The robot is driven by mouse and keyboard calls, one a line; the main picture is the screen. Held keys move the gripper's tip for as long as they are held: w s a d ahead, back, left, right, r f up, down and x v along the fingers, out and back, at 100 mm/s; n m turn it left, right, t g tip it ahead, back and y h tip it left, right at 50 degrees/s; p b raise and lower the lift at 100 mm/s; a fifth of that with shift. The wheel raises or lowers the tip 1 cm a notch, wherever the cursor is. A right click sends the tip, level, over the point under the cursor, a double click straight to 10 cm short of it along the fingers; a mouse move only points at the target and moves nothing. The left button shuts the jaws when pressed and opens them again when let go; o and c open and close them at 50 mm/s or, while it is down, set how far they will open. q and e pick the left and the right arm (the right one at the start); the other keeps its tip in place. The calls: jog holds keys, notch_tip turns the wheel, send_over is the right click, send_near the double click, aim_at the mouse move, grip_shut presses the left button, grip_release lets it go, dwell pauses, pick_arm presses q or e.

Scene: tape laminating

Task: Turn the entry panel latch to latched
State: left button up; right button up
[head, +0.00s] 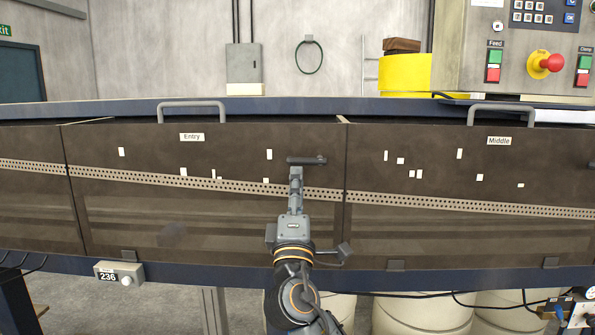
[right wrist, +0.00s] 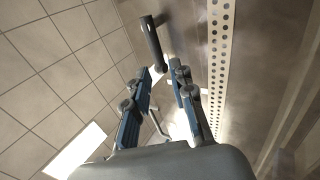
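The entry panel (head: 140,210) is a brown see-through panel under the "Entry" label (head: 192,137). Its latch (head: 306,160) is a short dark bar near the panel's upper right corner, lying about horizontal in the head view. My right gripper (head: 296,172) reaches up from below to the bar's left part. In the right wrist view, the latch bar (right wrist: 152,42) has its near end by the tips of my right gripper (right wrist: 161,70). The fingers are apart, with a gap between them; contact with the bar cannot be told. My left gripper is out of view.
The middle panel (head: 470,235) adjoins on the right. Grey handles (head: 192,104) stand on the top edge. A perforated strip (head: 200,182) runs across behind the panels. A control box with red and green buttons (head: 494,66) is at the upper right.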

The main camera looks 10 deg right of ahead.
jog(key=v, duration=0.7)
jog(key=shift+s, duration=0.15)
